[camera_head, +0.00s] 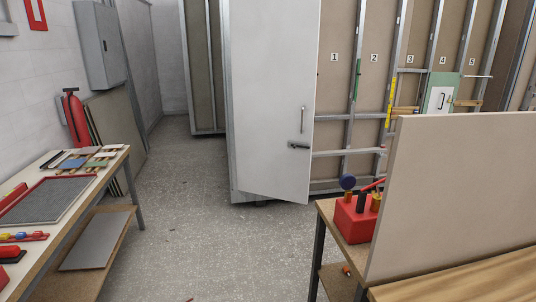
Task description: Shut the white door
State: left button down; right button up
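The white door (268,90) stands upright in the middle of the view, in a metal-framed wall unit. Its bottom edge slopes down to the right, so its right edge appears swung out toward me and the door stands ajar. A dark lever handle (299,146) sits near its right edge, with a thin vertical pull (303,119) above it. The door's top is cut off by the picture edge. Neither of my grippers is in view.
A workbench (127,192) with trays and tools runs along the left. A beige panel (460,190) and a table with a red tool holder (355,220) stand at the right front. Grey speckled floor (210,240) between them is clear up to the door.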

aim_at(274, 44)
jog(key=i, duration=2.5)
jog(key=i+z, duration=0.2)
jog(key=i, duration=0.25)
jog(key=i+j+z, duration=0.15)
jog(key=i, duration=0.25)
jog(key=i+j+z, duration=0.2)
jog(key=i, duration=0.2)
jog(key=i+j+z, duration=0.15)
jog(key=i, duration=0.3)
